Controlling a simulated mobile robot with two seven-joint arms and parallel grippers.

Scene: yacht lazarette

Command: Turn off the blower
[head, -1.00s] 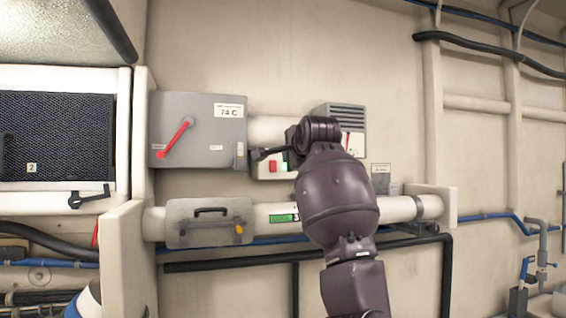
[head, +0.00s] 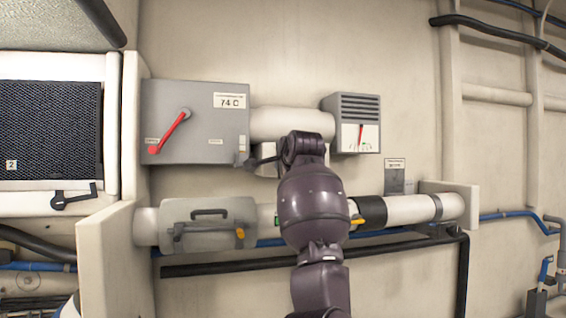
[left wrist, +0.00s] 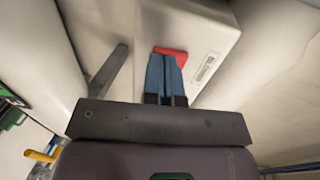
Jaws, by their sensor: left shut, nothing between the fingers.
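The blower's switch box (head: 266,152) is a pale box below the white duct on the wall, largely hidden behind my left arm in the head view. In the left wrist view the pale box (left wrist: 228,42) carries a red button (left wrist: 170,51) and a small label. My left gripper (left wrist: 166,66) is shut and empty, its blue fingertips overlapping the red button's lower edge; I cannot tell whether they press it. In the head view my gripper is mostly hidden behind its own wrist. The green button seen earlier is hidden. My right gripper is not in view.
A grey box with a red lever (head: 170,130) is left of my arm. A vented gauge unit (head: 357,122) is right of it. Below run a white pipe (head: 405,210) with a yellow-handled valve (head: 357,220) and a grey case (head: 205,225).

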